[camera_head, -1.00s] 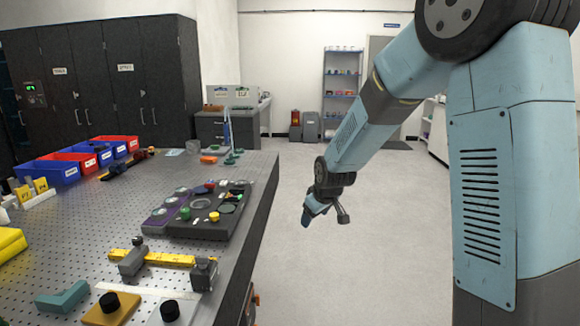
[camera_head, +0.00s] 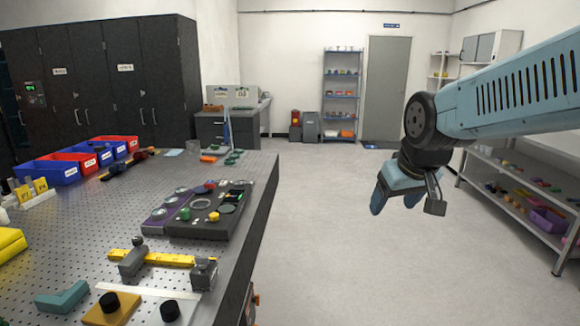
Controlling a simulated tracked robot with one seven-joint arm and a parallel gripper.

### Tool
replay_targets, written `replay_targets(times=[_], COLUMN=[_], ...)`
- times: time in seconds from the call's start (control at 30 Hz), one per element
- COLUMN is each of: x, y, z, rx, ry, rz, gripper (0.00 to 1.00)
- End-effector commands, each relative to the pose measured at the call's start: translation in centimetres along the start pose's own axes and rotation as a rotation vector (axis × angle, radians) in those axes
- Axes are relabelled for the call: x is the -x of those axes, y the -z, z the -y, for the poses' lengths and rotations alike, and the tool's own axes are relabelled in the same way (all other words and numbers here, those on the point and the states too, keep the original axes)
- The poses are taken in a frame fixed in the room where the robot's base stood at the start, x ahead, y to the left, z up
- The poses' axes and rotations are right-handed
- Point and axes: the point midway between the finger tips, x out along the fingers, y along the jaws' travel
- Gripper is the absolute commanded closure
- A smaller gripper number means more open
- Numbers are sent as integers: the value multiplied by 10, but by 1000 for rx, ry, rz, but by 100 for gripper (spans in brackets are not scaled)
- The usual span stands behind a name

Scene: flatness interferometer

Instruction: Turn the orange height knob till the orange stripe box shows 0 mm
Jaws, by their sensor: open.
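A dark panel (camera_head: 190,229) lies on the perforated table and carries several small knobs and discs. A small yellow-orange knob (camera_head: 214,216) stands at its near right part; it may be the orange height knob, but it is too small to be sure. A green knob (camera_head: 185,214) stands to its left. I cannot make out an orange stripe box or any mm reading. My gripper (camera_head: 396,202) is open and empty, pointing down over the open floor, well to the right of the table and apart from the panel.
The perforated table (camera_head: 90,220) fills the left side. A yellow bar (camera_head: 168,259) between grey blocks and an amber plate (camera_head: 108,315) lie at its near part. Red and blue bins (camera_head: 60,172) stand at the back left. A low shelf (camera_head: 520,195) stands at right. The floor between is clear.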

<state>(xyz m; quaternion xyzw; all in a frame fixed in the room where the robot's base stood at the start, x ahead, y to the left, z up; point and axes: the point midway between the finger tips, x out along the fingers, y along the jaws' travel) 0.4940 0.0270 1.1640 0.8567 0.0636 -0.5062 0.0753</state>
Motion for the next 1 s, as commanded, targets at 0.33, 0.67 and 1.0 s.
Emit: replay_targets(times=[0.33, 0.67, 1.0], x=[51, 60, 60], y=[-70, -89, -88], z=[-8, -8, -8], rx=[-157, -197, -195], ry=[-27, -32, -32], rz=[7, 13, 12], gripper=[29, 29, 29])
